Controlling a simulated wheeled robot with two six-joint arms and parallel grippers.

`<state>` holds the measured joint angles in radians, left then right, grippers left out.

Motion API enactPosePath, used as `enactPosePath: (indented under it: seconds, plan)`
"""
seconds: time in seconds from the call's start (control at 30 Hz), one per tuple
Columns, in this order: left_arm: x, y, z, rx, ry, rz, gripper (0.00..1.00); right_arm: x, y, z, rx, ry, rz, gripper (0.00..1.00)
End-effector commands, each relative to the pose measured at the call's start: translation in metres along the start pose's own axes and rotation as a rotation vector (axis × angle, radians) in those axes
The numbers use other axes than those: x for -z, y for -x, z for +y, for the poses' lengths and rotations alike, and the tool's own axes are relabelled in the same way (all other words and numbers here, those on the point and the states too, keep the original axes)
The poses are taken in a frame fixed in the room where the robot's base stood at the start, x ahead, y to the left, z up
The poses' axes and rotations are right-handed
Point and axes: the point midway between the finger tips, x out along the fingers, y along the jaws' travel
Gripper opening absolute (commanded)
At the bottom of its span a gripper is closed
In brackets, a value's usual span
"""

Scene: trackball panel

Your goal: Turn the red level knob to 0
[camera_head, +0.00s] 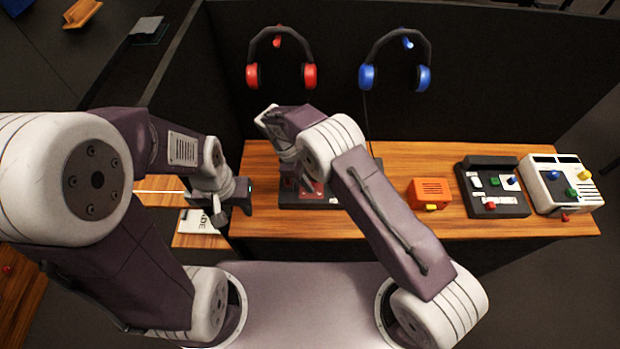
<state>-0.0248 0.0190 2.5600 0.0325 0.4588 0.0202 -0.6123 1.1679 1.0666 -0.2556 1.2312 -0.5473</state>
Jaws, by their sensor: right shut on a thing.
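A dark panel (300,204) with a red area (318,189) lies on the wooden table, left of its middle. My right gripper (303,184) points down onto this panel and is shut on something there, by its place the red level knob. The knob itself and its setting are hidden behind the gripper and arm. My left gripper (243,195) is just left of the panel, apart from it, near the table's left edge. Its fingers are too small and dark to tell open from shut.
On the table (350,226) stand an orange box (430,190), a black control box (488,171) and a white control box (549,196). Red headphones (309,77) and blue headphones (366,77) hang on the dark back wall. Bare wood shows in front of the panel.

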Motion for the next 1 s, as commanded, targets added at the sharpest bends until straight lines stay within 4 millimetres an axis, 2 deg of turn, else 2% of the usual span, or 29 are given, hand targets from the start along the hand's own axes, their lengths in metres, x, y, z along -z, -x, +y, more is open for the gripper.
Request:
enactPosePath:
  seconds: [0.53, 1.0]
  plan:
    - [0.002, 0.021, 0.000, 0.000, 0.000, 0.000, 0.36, -0.001, 0.003, -0.003, -0.190, 0.452, 0.002, 0.00]
    - [0.003, 0.028, 0.001, 0.000, 0.000, 0.000, 0.36, -0.001, 0.001, -0.003, -0.276, 0.657, 0.002, 0.00]
